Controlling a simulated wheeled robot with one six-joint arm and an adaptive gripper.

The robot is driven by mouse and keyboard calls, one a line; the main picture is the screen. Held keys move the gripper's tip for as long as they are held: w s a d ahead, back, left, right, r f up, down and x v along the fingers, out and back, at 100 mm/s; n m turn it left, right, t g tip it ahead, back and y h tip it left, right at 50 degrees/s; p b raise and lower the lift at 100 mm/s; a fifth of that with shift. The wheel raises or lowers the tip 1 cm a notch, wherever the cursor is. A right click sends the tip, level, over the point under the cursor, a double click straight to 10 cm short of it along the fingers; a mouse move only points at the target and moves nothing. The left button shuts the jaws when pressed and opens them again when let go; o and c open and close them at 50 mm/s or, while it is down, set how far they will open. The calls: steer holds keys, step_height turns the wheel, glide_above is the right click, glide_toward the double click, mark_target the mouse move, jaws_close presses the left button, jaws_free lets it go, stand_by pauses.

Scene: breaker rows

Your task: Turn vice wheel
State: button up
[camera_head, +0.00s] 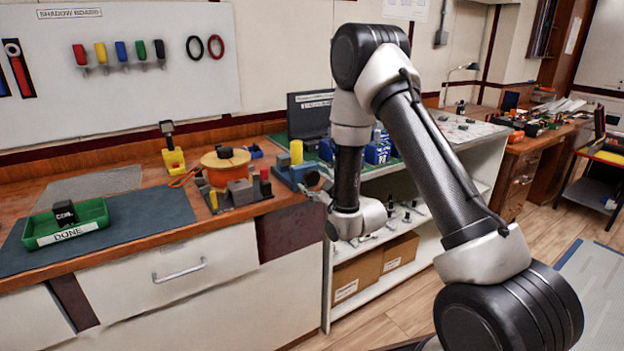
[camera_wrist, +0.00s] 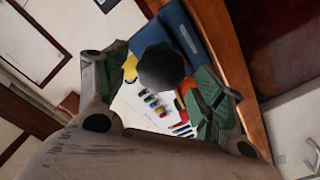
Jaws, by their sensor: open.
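The blue vice (camera_head: 296,170) sits at the right front end of the wooden bench, with a yellow cylinder (camera_head: 296,152) upright at it. Its dark round wheel (camera_head: 312,178) faces my gripper (camera_head: 322,192). In the wrist view, the wheel (camera_wrist: 162,68) appears between the spread fingers of my gripper (camera_wrist: 157,75), with the blue vice body (camera_wrist: 190,35) behind it. The fingers look apart from the wheel, and nothing is held. In the head view, the fingertips are small and partly hidden by my wrist.
A green DONE tray (camera_head: 95,213) lies farther left. A white shelf unit (camera_head: 400,185) with boxes is close behind my forearm. The bench's front edge lies near my gripper.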

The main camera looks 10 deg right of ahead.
steer(key=shift+x, duration=1.25)
steer(key=c, duration=1)
